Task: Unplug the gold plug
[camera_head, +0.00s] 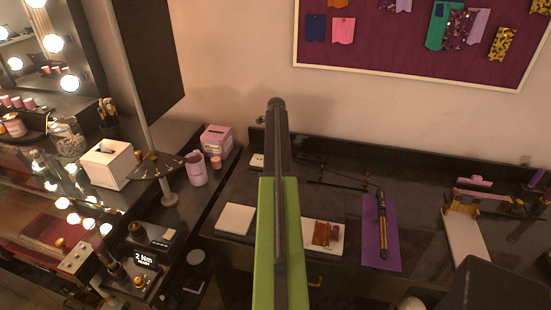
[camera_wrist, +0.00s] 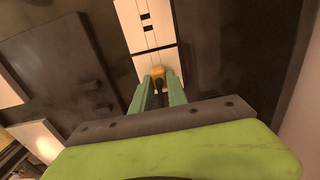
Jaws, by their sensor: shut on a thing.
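The gold plug (camera_wrist: 158,73) shows in the wrist view as a small yellow-gold block at the near part of a white socket strip (camera_wrist: 148,30) with dark slots. My gripper (camera_wrist: 159,87) has its two green fingers on either side of the plug and is shut on it. The plug lies against the strip's face in the picture; whether its pins are in the socket is hidden. In the head view my own green arm covers the gripper and the plug. A small white piece (camera_head: 257,160) with dark marks shows just left of the arm there.
A dark counter holds a white square pad (camera_head: 236,219), a purple mat (camera_head: 381,235) with a curling iron (camera_head: 382,222), and a white strip of board (camera_head: 466,238) at right. A pink box (camera_head: 217,139) and a pink cup (camera_head: 196,169) stand left of the arm. A wall rises behind.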

